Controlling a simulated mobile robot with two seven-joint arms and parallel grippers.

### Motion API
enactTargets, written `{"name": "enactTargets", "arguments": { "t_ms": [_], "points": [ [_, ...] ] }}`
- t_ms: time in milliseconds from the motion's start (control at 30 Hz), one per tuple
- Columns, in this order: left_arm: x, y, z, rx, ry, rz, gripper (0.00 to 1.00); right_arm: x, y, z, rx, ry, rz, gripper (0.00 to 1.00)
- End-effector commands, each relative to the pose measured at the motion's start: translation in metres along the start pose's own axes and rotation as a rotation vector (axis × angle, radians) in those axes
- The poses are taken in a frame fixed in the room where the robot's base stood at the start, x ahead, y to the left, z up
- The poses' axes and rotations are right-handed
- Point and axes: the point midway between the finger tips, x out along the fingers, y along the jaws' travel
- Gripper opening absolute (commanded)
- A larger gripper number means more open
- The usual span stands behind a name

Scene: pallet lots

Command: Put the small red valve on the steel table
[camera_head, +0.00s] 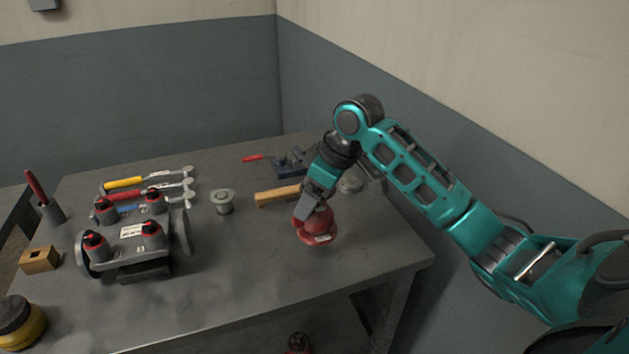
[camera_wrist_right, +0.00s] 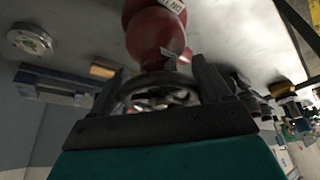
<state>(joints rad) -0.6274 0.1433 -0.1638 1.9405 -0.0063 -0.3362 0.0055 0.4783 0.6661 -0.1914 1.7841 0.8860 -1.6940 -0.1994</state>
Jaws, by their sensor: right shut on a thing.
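The small red valve (camera_head: 315,228) is at the right part of the steel table (camera_head: 225,285), held by my right gripper (camera_head: 314,205). In the right wrist view the red valve (camera_wrist_right: 155,35) fills the top middle, with its dark handwheel (camera_wrist_right: 160,92) between the two fingers of my right gripper (camera_wrist_right: 162,88). The gripper is shut on it. In the head view the valve is at or just above the table top; I cannot tell whether it touches. My left gripper is not in view.
A grey pipe assembly (camera_head: 132,245) with red-topped parts stands on the left. Behind it lie colour-handled tools (camera_head: 125,183). A grey flanged part (camera_head: 223,201), a wooden-handled tool (camera_head: 278,195) and a blue vise-like tool (camera_head: 289,161) lie near the middle and back. The table's front middle is clear.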

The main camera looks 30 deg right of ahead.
Motion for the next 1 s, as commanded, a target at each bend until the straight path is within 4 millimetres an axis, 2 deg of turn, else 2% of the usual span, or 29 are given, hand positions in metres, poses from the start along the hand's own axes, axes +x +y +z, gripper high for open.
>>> {"name": "enactTargets", "arguments": {
  "t_ms": [333, 767, 800, 1000],
  "points": [
    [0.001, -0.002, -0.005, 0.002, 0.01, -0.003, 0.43, 0.034, 0.0, 0.014, 0.001, 0.005, 0.001, 0.0],
    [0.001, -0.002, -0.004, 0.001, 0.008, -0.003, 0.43, 0.039, 0.001, 0.015, 0.0, 0.006, 0.002, 0.0],
    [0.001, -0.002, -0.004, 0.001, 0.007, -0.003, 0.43, 0.042, 0.0, 0.018, 0.001, -0.002, -0.001, 0.79],
    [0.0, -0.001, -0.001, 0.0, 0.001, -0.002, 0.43, 0.041, 0.0, 0.018, 0.001, -0.002, -0.001, 0.98]
  ]
}}
